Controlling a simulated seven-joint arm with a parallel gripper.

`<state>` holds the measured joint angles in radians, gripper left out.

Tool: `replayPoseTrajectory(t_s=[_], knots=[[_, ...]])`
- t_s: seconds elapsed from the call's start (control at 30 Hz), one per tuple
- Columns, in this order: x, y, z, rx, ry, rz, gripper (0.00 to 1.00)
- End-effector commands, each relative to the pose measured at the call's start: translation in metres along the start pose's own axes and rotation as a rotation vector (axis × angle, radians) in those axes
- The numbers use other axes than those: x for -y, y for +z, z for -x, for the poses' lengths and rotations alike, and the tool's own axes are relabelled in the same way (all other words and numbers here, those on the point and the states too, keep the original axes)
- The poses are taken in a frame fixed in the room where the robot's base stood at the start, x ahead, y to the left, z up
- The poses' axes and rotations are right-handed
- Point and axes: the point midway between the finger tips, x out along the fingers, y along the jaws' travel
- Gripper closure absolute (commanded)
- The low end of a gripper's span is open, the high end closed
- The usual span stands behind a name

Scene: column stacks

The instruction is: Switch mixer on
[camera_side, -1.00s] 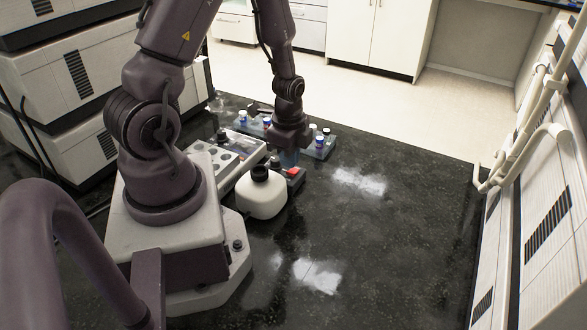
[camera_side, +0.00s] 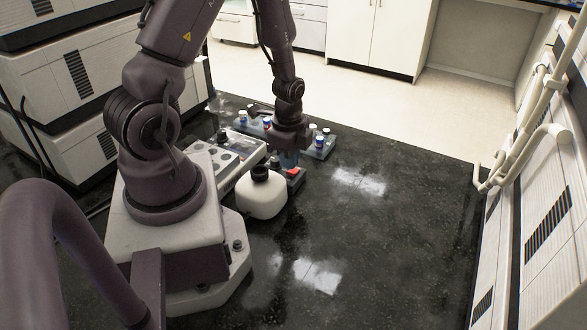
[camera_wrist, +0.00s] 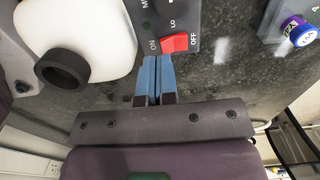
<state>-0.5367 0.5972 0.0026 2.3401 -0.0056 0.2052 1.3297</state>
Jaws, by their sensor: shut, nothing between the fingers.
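The mixer's grey control panel (camera_wrist: 187,17) shows at the top of the wrist view, with a red rocker switch (camera_wrist: 175,44) between the labels ON and OFF. The red switch (camera_side: 293,171) also shows as a small patch in the side view. My gripper (camera_wrist: 157,58) is shut and empty. Its blue fingertips lie together at the panel's lower edge, just below the ON label and the ON end of the switch. I cannot tell whether they touch the switch or which way it is tilted. In the side view my gripper (camera_side: 289,162) points down over the panel.
A white bottle with a black cap (camera_side: 262,194) stands close beside the mixer and my fingers; it also fills the upper left of the wrist view (camera_wrist: 85,30). Racks with blue- and white-capped vials (camera_side: 320,143) stand behind. The dark bench at right is clear.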

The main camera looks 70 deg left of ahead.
Motion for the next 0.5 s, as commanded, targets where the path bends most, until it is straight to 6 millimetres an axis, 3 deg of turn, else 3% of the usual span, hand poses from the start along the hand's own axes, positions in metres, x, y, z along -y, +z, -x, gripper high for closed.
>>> replayPoseTrajectory(t_s=[0.5], knots=[[0.0004,0.0,-0.008,0.0,-0.001,0.0,1.0]])
